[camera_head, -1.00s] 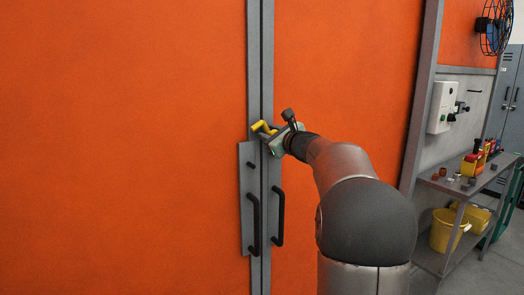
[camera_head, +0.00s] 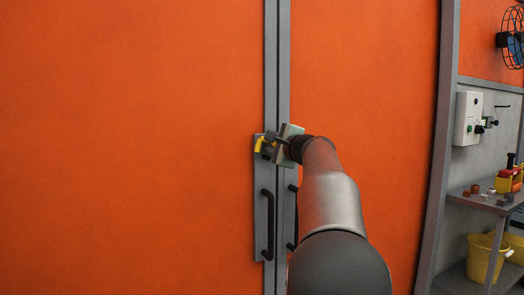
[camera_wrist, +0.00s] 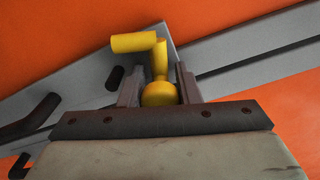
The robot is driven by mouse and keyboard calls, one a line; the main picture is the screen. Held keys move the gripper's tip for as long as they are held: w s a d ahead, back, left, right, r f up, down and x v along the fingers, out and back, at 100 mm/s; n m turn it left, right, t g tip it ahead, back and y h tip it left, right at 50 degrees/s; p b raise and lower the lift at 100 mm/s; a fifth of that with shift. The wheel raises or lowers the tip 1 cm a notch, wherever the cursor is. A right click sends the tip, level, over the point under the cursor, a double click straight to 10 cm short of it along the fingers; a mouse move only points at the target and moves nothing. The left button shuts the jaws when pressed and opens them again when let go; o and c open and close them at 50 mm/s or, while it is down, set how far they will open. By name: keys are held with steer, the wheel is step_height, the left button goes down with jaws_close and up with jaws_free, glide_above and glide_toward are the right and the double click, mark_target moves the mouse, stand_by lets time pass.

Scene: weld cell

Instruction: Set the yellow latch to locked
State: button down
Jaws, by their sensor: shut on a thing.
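The yellow latch (camera_head: 261,144) sits near the top of a grey plate on the left orange door, beside the seam between the two doors. In the wrist view the latch (camera_wrist: 160,60) shows as a bent yellow bar with a rounded knob end. My gripper (camera_head: 272,145) reaches it from the right. In the wrist view its two fingers (camera_wrist: 158,90) stand on either side of the knob and are shut on it. In the head view my gripper partly hides the latch.
Black handles (camera_head: 267,222) stand out below the latch on both doors. At the right are a control box (camera_head: 468,118), a shelf (camera_head: 480,202) with small items, a yellow bucket (camera_head: 485,258) and a fan (camera_head: 512,42). The orange door faces are bare.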

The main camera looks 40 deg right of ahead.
steer(key=shift+f+n+b, duration=0.2)
steer(key=shift+n+b, duration=0.1)
steer(key=c, duration=1.1)
jaws_free()
steer(key=shift+f, duration=0.1)
steer(key=shift+s+a+f+b, duration=0.1)
steer(key=shift+s+a+b, duration=0.05)
steer(key=shift+s+b, duration=0.4)
steer(key=s, duration=0.2)
steer(key=s+b, duration=0.1)
steer(key=s, duration=0.1)
steer(key=s+a+b, duration=0.1)
steer(key=s, duration=0.2)
steer(key=shift+r, duration=0.35)
